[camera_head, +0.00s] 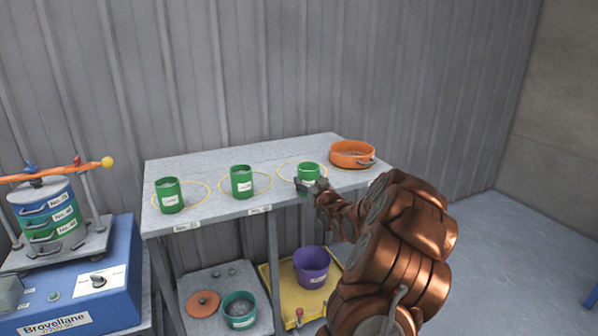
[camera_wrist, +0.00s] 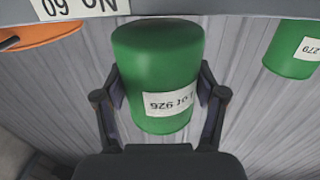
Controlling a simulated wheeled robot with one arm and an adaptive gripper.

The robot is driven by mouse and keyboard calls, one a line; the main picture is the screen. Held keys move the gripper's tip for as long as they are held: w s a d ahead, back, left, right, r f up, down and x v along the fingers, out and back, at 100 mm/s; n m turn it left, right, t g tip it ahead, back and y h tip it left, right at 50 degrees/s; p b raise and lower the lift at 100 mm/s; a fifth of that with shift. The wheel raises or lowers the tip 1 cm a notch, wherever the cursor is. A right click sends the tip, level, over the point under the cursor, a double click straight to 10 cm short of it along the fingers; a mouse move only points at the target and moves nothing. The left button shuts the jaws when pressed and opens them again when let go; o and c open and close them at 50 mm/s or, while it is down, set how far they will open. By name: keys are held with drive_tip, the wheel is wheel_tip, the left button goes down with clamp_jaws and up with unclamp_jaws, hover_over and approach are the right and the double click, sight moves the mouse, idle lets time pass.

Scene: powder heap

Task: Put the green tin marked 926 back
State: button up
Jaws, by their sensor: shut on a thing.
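The green tin marked "Lot 926" (camera_wrist: 158,65) fills the middle of the wrist view, its label upside down there. My gripper (camera_wrist: 160,80) is shut on it, one finger on each side. In the head view this tin (camera_head: 309,170) is at the right of the grey table, by the rightmost yellow ring (camera_head: 283,167), with my gripper (camera_head: 312,185) at its front. I cannot tell whether the tin touches the tabletop. Two other green tins stand on the table: one at the left (camera_head: 169,196) and one in the middle (camera_head: 241,182), each by a yellow ring.
An orange pot (camera_head: 352,153) stands at the table's right end, close to the held tin. Below are a teal bucket (camera_head: 239,311), a purple bucket (camera_head: 311,267) and a yellow tray (camera_head: 275,290). A blue sieve machine (camera_head: 70,290) stands at the left. Tabletop behind the tins is clear.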

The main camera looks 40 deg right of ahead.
drive_tip(key=shift+x, duration=4.8)
drive_tip(key=shift+f, duration=0.3)
drive_tip(key=shift+f, duration=0.1)
drive_tip(key=o, duration=1.4)
drive_tip(key=shift+s+a, duration=0.15)
drive_tip(key=shift+s, duration=0.35)
drive_tip(key=shift+v, duration=5.5)
